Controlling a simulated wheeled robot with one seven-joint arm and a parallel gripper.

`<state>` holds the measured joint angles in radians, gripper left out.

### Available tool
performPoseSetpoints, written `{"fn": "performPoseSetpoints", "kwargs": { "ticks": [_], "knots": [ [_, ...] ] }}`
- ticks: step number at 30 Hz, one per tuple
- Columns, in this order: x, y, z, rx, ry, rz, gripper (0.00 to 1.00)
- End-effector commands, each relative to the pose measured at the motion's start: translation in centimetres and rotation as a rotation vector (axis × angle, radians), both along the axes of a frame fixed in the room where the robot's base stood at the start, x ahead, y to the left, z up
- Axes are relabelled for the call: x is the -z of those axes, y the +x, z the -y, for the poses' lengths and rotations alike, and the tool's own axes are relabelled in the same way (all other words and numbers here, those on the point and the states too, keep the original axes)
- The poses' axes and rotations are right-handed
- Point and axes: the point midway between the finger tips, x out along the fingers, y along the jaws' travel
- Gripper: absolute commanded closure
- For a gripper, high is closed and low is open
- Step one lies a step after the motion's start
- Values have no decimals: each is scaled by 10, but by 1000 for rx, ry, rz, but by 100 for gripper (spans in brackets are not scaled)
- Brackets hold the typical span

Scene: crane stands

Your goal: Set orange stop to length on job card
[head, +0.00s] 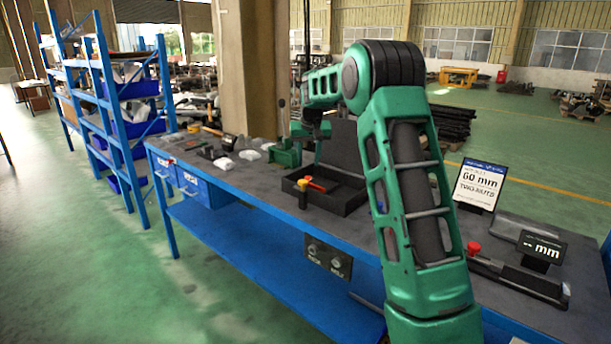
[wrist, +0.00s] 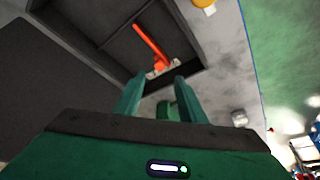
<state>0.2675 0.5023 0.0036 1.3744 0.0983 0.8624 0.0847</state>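A small display (head: 541,249) reads "-- mm" beside a dark rail-like fixture (head: 519,278) with a red knob (head: 473,248). An orange-red piece with a long handle (head: 316,185) lies in a black tray (head: 345,203); it also shows in the wrist view (wrist: 152,45). I cannot tell which part is the orange stop. My gripper (wrist: 160,80) is open and empty above the bench near the tray.
A yellow-topped post (head: 302,183) stands at the tray's front edge. A green clamp-like tool (head: 287,155) and small loose items lie left of the tray. A blue shelf rack (head: 110,110) stands at the left. My arm hides part of the bench middle.

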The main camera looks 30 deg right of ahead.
Motion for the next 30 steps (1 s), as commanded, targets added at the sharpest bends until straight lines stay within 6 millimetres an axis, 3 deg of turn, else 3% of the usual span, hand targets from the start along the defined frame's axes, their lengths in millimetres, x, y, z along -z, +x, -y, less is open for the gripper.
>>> {"fn": "performPoseSetpoints", "kwargs": {
  "ticks": [6,12,25,30],
  "knots": [
    [37,13,7,1,0,-2,63],
    [58,21,11,1,0,-1,63],
    [65,24,12,1,0,0,63],
    [65,24,12,1,0,0,100]
  ]
}}
